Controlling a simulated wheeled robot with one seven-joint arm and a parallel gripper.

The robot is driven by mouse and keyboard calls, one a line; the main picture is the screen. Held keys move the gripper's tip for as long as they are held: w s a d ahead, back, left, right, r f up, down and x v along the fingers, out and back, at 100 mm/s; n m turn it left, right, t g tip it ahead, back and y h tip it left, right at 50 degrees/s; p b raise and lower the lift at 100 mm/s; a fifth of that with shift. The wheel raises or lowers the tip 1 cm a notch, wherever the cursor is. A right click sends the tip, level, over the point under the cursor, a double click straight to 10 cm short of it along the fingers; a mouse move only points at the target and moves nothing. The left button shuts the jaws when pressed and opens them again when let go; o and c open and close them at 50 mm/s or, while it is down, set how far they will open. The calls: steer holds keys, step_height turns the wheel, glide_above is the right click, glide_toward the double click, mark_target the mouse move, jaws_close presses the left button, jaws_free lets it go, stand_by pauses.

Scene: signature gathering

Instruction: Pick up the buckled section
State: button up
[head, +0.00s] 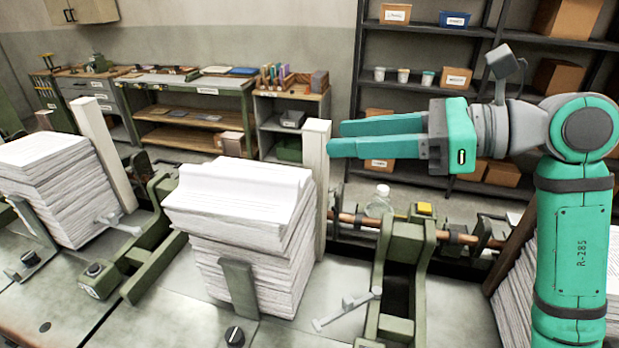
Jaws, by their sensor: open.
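The buckled section (240,180) is a white sheaf of paper on top of the middle paper stack (270,260). Its top face has a raised ridge and bends down toward the front left. My gripper (336,138) is open and empty, up and to the right of this section. Its two teal fingers point left, and their tips appear close to the pale upright post (316,160) behind the stack. The fingers are apart from the paper. The far side of the section is hidden.
Another paper stack (60,185) stands at the left by a second pale post (92,130). A green metal frame (400,260), a clear bottle (379,200) and a copper-coloured bar (450,237) are right of the middle stack. Shelves stand behind.

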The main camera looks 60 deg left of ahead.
mark_target(251, 174)
steer(key=s+a+f+h, duration=0.1)
steer(key=s+a+f, duration=0.2)
steer(key=s, duration=0.1)
steer(key=s+a+f+n+h, duration=0.1)
steer(key=s+a+f, duration=0.2)
steer(key=s+a, duration=0.1)
steer(key=s+a+f, duration=0.3)
steer(key=s+a, duration=0.1)
steer(key=s, duration=0.1)
steer(key=shift+s+a+n+g+h, duration=0.1)
steer(key=shift+a+n+g+h, duration=0.1)
steer(key=shift+n+g+h, duration=0.15)
jaws_close()
